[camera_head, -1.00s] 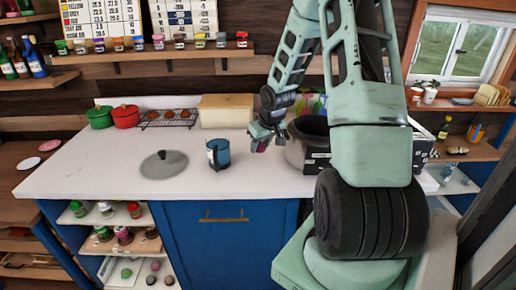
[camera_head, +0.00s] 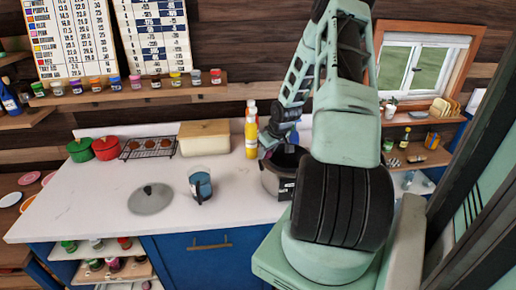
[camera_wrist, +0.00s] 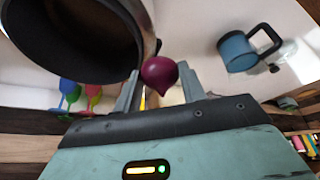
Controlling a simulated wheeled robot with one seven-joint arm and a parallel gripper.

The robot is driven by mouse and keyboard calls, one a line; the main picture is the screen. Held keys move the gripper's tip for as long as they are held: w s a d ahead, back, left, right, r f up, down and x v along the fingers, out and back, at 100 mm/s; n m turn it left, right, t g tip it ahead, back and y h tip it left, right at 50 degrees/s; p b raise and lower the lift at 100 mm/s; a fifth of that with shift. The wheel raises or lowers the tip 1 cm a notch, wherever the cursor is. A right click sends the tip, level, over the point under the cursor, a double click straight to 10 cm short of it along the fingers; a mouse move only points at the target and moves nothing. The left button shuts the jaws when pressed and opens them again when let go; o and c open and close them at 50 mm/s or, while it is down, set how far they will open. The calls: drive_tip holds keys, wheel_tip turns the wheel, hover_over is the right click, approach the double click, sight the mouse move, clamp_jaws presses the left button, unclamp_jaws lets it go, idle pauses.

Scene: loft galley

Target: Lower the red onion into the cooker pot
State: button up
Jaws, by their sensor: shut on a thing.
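The red onion (camera_wrist: 160,74) is held between the two fingers of my gripper (camera_wrist: 162,88) in the wrist view. The cooker pot (camera_wrist: 131,17) fills the upper left of that view, dark inside and open at the top. The onion appears beside its rim, apart from the inside. In the head view the pot (camera_head: 272,183) stands on the counter, partly hidden by my arm. My gripper (camera_head: 268,140) is at its back left rim there, and I cannot make out the onion.
A blue mug (camera_head: 201,187) and a grey round lid (camera_head: 150,200) lie left of the pot on the white counter (camera_head: 100,200). A yellow bottle (camera_head: 251,140) stands behind the pot. Green (camera_head: 81,150) and red (camera_head: 107,149) pots and a rack (camera_head: 148,149) are at the back left.

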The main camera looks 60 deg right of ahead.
drive_tip(key=s+d, duration=0.5)
drive_tip(key=d, duration=0.5)
drive_tip(key=shift+s+d+r, duration=0.15)
drive_tip(key=shift+d+r, duration=0.05)
drive_tip(key=shift+r, duration=0.1)
drive_tip(key=shift+w, duration=0.35)
drive_tip(key=shift+f+b, duration=0.1)
drive_tip(key=shift+b, duration=0.2)
drive_tip(key=shift+d+f+b, duration=0.1)
drive_tip(key=shift+f+b, duration=2.8)
drive_tip(key=shift+f, duration=1.65)
drive_tip(key=shift+f+b, duration=1.7)
drive_tip(key=shift+f, duration=0.8)
